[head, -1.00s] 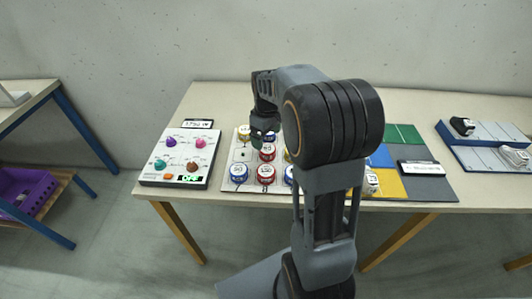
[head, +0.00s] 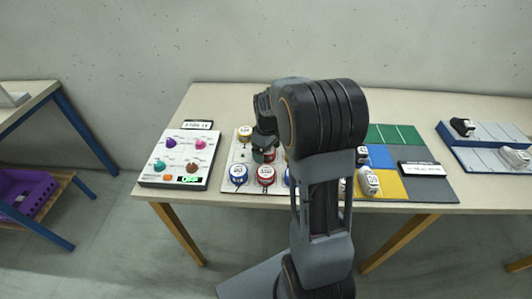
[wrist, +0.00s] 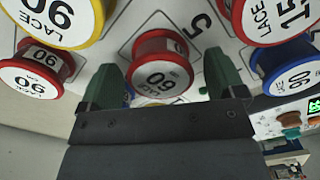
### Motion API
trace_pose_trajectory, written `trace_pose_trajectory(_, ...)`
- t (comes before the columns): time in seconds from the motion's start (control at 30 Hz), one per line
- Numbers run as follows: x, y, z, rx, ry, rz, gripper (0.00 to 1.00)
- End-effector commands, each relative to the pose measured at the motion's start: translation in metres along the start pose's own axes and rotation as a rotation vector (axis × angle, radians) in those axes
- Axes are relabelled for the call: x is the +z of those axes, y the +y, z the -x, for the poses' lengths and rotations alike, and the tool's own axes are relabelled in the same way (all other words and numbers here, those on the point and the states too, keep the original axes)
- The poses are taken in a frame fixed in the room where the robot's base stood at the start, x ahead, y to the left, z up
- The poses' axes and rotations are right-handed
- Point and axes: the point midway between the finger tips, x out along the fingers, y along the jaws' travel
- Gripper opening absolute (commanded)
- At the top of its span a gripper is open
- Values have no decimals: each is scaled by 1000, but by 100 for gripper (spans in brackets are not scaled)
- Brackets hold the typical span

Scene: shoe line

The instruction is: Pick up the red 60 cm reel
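The red reel marked 60 (wrist: 162,68) stands on the white reel board in the wrist view, between the two green fingers of my gripper (wrist: 167,85). A gap shows on each side of the reel, so the fingers are open and do not appear to touch it. In the head view my gripper (head: 264,148) is low over the board (head: 229,158). It hides most of the reel beneath it there.
Close neighbours in the wrist view are a yellow reel marked 90 (wrist: 58,14), a red reel marked 90 (wrist: 38,68) and a blue reel (wrist: 288,68). A control panel (head: 180,158) stands left of the board. Coloured mats (head: 395,133) lie to the right.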

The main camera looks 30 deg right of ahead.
Motion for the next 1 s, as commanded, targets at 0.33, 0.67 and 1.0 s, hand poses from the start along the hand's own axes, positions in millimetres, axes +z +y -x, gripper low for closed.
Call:
trace_pose_trajectory(0.33,0,0,0,0,0,0,55)
trace_pose_trajectory(0.67,0,0,0,0,0,0,36)
trace_pose_trajectory(1.0,0,0,16,1,1,0,36)
